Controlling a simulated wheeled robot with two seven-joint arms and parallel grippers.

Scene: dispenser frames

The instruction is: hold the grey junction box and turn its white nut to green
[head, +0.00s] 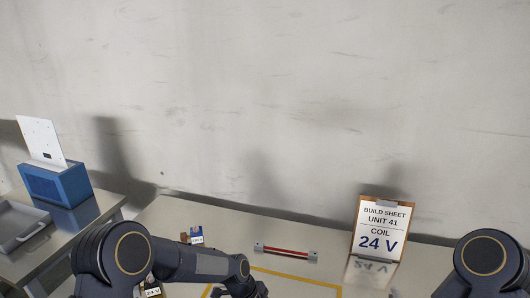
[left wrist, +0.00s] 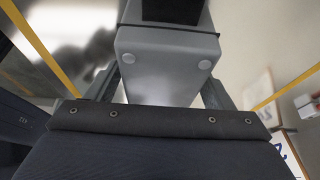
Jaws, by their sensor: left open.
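The grey junction box (left wrist: 165,48) fills the upper middle of the left wrist view, with two round pale caps on its near face and a dark part above it. My left gripper (left wrist: 160,88) is open, with one finger on either side of the box; I cannot tell whether they touch it. In the head view my left gripper (head: 246,291) is cut off at the bottom edge, and the box is not visible there. The white nut is not visible in either view. Of my right arm only a joint shows at the right edge; its gripper is out of view.
A build sheet reading "COIL 24 V" (head: 377,230) stands at the back right. A red bar with grey ends (head: 286,253) lies on the table behind yellow tape (head: 295,278). Small blue-and-brown packages (head: 194,237) stand at the back. A blue box (head: 55,185) and grey tray (head: 15,228) are at left.

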